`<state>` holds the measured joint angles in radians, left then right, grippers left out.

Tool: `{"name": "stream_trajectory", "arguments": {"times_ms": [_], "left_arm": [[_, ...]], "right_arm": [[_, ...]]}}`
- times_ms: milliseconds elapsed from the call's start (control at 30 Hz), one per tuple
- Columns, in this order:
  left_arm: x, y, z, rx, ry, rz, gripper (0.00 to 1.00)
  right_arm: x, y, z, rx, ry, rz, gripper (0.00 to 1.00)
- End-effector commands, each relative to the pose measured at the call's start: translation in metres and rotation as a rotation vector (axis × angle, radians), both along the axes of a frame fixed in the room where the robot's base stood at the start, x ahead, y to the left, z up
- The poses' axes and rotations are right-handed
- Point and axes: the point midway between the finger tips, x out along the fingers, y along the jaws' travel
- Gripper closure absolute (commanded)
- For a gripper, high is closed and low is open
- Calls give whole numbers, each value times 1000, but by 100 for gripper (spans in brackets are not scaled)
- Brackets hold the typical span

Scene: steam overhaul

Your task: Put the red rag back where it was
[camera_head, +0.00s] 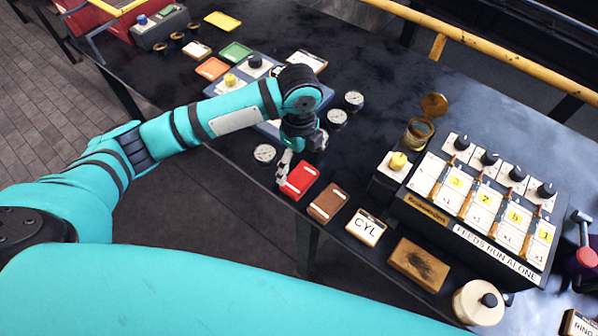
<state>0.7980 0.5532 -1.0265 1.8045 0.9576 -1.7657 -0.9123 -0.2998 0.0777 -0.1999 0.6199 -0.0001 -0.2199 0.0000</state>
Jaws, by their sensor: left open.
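A flat red rag (300,183) with a pale stripe lies on the dark table near its front edge, at the picture's middle. My left gripper (284,172) is open and points down at the red rag's left end. The fingers overlap the rag's edge in this view, and I cannot tell whether they touch it. My right gripper is not in view.
A brown folded cloth (328,203) lies just right of the red rag, then a CYL card (366,227) and a stained brown block (419,264). Round gauges (265,153) stand nearby. A switch panel (480,200) fills the right. A yellow rail (490,45) runs behind.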

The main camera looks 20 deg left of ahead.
Motion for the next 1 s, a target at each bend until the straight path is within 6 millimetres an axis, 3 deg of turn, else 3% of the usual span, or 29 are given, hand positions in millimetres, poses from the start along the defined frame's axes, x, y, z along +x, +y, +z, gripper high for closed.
{"name": "stream_trajectory", "arguments": {"times_ms": [100,300,1000], "left_arm": [[1,0,20,-1,-4,0,0],[0,0,39,0,0,1,0],[0,0,41,-1,1,1,0]], "right_arm": [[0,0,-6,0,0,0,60],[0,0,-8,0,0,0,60],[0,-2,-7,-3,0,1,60]]}}
